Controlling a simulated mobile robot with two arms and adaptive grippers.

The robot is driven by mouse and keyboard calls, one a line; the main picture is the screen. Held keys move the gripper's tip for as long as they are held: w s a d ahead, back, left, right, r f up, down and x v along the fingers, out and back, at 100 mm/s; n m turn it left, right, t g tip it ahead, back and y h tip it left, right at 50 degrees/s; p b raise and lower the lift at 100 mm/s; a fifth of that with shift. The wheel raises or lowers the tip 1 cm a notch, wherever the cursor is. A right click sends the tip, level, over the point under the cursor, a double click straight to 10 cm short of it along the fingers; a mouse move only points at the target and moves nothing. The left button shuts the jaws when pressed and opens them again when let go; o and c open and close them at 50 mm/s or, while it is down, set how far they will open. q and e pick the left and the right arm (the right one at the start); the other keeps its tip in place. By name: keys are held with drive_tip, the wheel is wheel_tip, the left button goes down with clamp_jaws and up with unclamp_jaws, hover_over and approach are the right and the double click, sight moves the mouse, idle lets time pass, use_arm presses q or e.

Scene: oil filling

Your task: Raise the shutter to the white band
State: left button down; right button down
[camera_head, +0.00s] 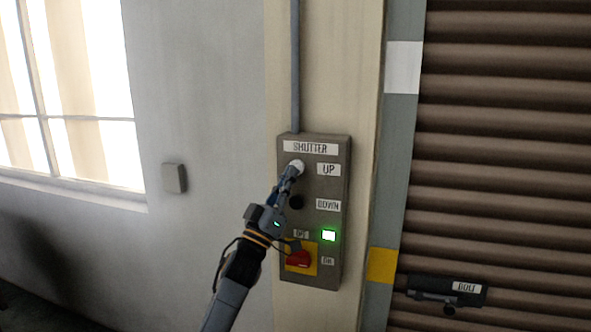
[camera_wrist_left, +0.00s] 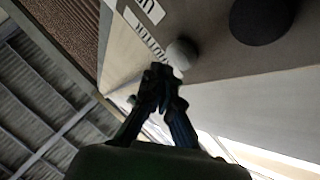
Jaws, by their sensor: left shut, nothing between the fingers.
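The shutter control box (camera_head: 333,262) is mounted on the beige post. Its round white UP button (camera_head: 296,165) sits beside the UP label, with the dark DOWN button (camera_head: 296,202) below. My left gripper (camera_head: 293,172) is shut and empty, its fingertips at the white button. In the left wrist view the shut fingertips (camera_wrist_left: 163,72) are at the white button (camera_wrist_left: 182,54); I cannot tell if they press it. The brown slatted shutter (camera_head: 500,130) fills the right side. The white band (camera_head: 403,67) is high on the grey guide rail, with a yellow band (camera_head: 382,265) lower down.
A red rotary switch (camera_head: 298,259) on a yellow plate and a lit green lamp (camera_head: 328,235) are low on the box. A bolt (camera_head: 440,295) with a BOLT label is at lower right. A small grey wall box (camera_head: 174,178) and a window are at left.

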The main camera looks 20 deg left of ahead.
use_arm(q)
drive_tip(key=shift+w, duration=0.15)
drive_tip(key=shift+w, duration=0.3)
